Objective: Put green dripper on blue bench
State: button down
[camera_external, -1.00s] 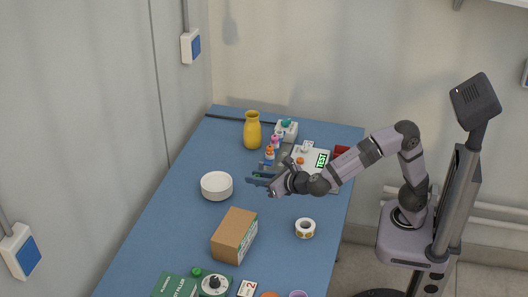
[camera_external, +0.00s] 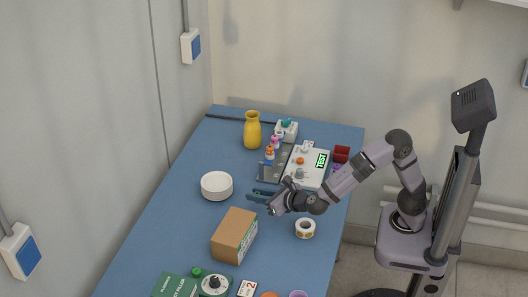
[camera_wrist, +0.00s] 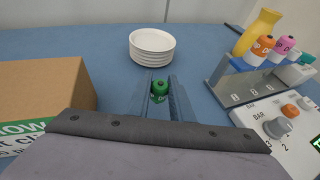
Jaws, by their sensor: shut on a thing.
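The green dripper (camera_wrist: 159,91) sits between the two blue-grey fingers of my gripper (camera_wrist: 160,80) in the wrist view, with its round top showing. My gripper is shut on it. In the external view my gripper (camera_external: 259,196) is over the middle of the blue bench (camera_external: 175,225), between the white bowls and the cardboard box. The dripper is hardly visible there, a dark green spot among the fingers. Its lower end is hidden, so I cannot tell how far it is above the bench.
A stack of white bowls (camera_external: 216,186) stands left of my gripper, a cardboard box (camera_external: 234,235) in front. A tape roll (camera_external: 305,228) lies to the right. Behind are a dripper rack (camera_external: 273,165), a control panel (camera_external: 309,165) and a yellow vase (camera_external: 252,130). Bare bench lies left of the box.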

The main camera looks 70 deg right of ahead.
jog(key=shift+f, duration=1.3)
jog(key=shift+f, duration=0.1)
jog(key=shift+f+b, duration=0.15)
jog(key=shift+b, duration=0.2)
jog(key=c, duration=1.6)
grip_release()
jog(key=shift+r, duration=0.3)
jog(key=shift+s+a+r, duration=0.1)
jog(key=shift+s+a, duration=0.05)
jog(key=shift+s, duration=0.05)
jog(key=p+v, duration=0.1)
jog(key=v, duration=1)
jog(key=shift+s+a, duration=0.1)
jog(key=shift+s, duration=0.1)
